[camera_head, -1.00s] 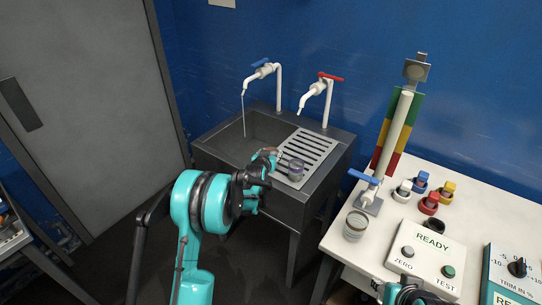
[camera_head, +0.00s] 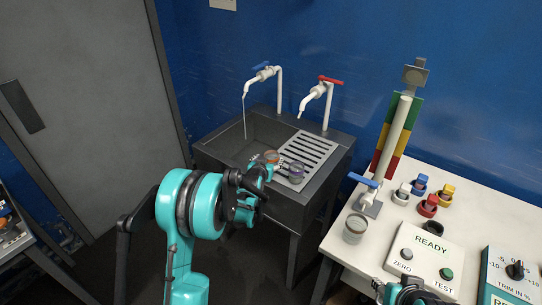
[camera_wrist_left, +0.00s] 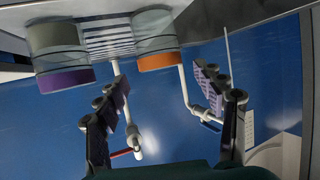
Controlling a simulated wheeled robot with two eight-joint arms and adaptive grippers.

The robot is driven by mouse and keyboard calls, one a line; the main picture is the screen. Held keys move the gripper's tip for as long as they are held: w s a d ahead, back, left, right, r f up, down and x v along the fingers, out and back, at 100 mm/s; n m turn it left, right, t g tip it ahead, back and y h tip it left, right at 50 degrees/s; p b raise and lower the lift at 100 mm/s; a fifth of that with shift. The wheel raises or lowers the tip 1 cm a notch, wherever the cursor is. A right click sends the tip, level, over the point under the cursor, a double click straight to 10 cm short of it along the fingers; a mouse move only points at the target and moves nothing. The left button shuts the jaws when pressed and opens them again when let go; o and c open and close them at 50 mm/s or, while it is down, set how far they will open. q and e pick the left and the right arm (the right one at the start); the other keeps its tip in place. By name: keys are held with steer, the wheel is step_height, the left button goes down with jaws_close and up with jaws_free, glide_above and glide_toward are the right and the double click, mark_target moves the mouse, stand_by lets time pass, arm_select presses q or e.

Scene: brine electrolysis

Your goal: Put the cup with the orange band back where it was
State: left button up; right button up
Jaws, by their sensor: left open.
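The cup with the orange band (camera_head: 271,158) stands upright at the near left edge of the sink's slatted drainboard (camera_head: 312,151). A cup with a purple band (camera_head: 296,173) stands close to its right. My left gripper (camera_head: 262,175) is open and empty, just in front of the orange-band cup and apart from it. The left wrist view looks upside down; there the orange-band cup (camera_wrist_left: 156,38) lies beyond the open fingers (camera_wrist_left: 163,82), and the purple-band cup (camera_wrist_left: 58,58) is to its left. My right gripper (camera_head: 408,292) is only partly in view at the bottom edge.
The sink basin (camera_head: 240,143) lies left of the drainboard, under a blue-handled tap (camera_head: 262,74) with a thin stream. A red-handled tap (camera_head: 318,98) stands behind. A white table (camera_head: 340,240) at right holds a glass cup (camera_head: 355,228), coloured knobs and a READY panel (camera_head: 430,245).

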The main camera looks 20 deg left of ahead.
arm_select(q)
steer(key=s+d+r+g, duration=0.1)
steer(key=s+r, duration=0.2)
steer(key=s, duration=0.4)
steer(key=s+d+r+g+p, duration=0.1)
steer(key=s+d+r, duration=0.1)
steer(key=s+r, duration=0.3)
steer(key=s+d+r+g, duration=0.1)
steer(key=s+r, duration=0.1)
steer(key=s, duration=0.6)
steer(key=s+d+f+g, duration=0.2)
steer(key=s+g, duration=0.1)
steer(key=s, duration=1.9)
steer(key=shift+s+m+g+h, duration=0.3)
steer(key=shift+h, duration=0.1)
